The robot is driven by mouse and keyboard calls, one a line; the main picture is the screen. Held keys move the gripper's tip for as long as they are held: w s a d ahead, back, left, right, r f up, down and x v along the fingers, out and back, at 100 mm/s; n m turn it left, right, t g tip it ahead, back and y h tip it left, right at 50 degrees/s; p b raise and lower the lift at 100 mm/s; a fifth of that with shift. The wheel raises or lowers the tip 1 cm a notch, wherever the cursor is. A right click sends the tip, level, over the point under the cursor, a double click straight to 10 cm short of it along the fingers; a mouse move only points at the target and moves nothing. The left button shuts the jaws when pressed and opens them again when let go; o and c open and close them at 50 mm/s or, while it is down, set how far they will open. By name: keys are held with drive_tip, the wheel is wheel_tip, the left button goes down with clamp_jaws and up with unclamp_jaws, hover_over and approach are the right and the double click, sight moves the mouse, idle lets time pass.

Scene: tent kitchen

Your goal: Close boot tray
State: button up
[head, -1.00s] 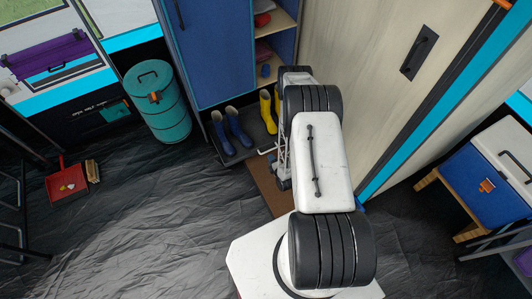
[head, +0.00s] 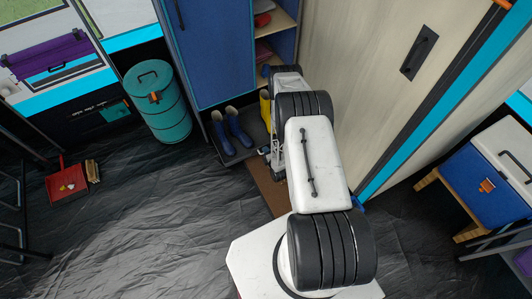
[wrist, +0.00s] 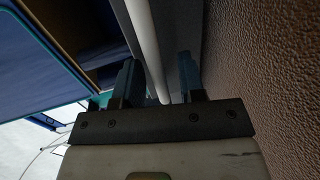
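The boot tray (head: 238,157) is a dark, low tray pulled out at the foot of the blue cabinet. A pair of blue boots (head: 237,130) stands in its left part, and yellow boots (head: 265,106) stand further right, partly hidden by my arm. In the wrist view, a white bar (wrist: 146,40), which looks like the tray's handle, runs between the two fingers of my gripper (wrist: 158,82). The fingers are apart, with a gap on each side of the bar; contact is not clear. In the head view my arm mostly hides the gripper.
The blue cabinet (head: 212,60) stands above the tray, with open shelves (head: 280,22) on its right. A teal canister (head: 162,108) stands left of the cabinet. The dark floor on the left is largely clear.

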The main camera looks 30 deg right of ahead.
drive_tip(key=shift+c, duration=0.2)
clamp_jaws()
drive_tip(key=shift+w, duration=0.2)
hover_over(248, 125)
drive_tip(key=shift+w, duration=0.1)
idle(0.7)
drive_tip(key=shift+o, duration=0.2)
unclamp_jaws()
drive_tip(key=shift+a, duration=0.1)
drive_tip(key=shift+s, duration=0.2)
drive_tip(key=shift+v, duration=3.8)
